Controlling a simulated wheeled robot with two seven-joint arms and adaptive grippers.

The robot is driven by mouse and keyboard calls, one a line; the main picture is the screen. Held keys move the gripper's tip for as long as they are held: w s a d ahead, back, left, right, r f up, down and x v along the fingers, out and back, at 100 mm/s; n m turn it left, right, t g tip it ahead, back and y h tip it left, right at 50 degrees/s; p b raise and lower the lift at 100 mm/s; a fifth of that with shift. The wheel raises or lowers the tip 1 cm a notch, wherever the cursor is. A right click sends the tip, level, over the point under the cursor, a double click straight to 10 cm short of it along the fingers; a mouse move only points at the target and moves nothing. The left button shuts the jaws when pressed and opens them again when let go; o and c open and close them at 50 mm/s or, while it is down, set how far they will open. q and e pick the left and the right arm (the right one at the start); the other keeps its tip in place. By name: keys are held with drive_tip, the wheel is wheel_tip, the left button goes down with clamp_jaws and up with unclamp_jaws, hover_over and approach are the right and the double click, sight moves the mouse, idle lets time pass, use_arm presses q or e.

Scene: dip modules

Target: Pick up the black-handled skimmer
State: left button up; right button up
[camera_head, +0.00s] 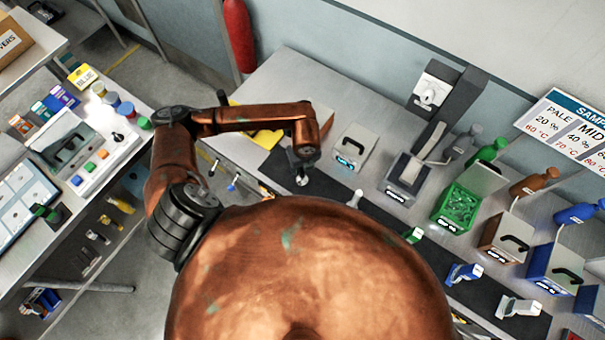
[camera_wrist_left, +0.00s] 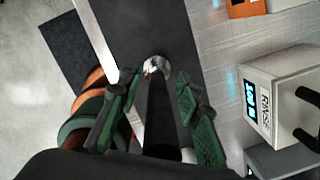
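My left gripper (camera_head: 301,162) hangs at the end of the copper arm, low over the dark mat on the right bench. In the left wrist view my left gripper (camera_wrist_left: 157,88) has its green-padded fingers spread wide. A dark, handle-like shaft (camera_wrist_left: 160,118) lies between the fingers, with visible gaps on both sides. A shiny silver round part (camera_wrist_left: 156,66) shows at its far end, over the mat. This looks like the black-handled skimmer; its full shape is hidden. In the head view a small silver part (camera_head: 302,180) shows just below the gripper. My right gripper is out of view.
A white box with a lit display (camera_head: 349,152) stands close to the right of the gripper; it also shows in the wrist view (camera_wrist_left: 275,95). Farther right are a grey bath (camera_head: 408,175), a green bath (camera_head: 460,205) and a brown one (camera_head: 507,238). A yellow object (camera_head: 268,138) lies behind.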

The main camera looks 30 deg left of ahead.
use_arm(q)
clamp_jaws()
drive_tip(key=shift+r, duration=0.1)
drive_tip(key=shift+r+b, duration=0.3)
drive_tip(key=shift+r, duration=0.1)
wheel_tip(320, 180, up, 2)
drive_tip(key=shift+s+d+r+b, duration=0.1)
drive_tip(key=shift+r+b, duration=0.1)
drive_tip(key=shift+b, duration=0.3)
drive_tip(key=s+d+r+b, duration=0.1)
drive_tip(key=s+d+r, duration=0.6)
drive_tip(key=s+r, duration=0.2)
drive_tip(key=shift+s+d+r, duration=0.35)
drive_tip(key=shift+s+d, duration=0.05)
drive_tip(key=shift+s, duration=0.8)
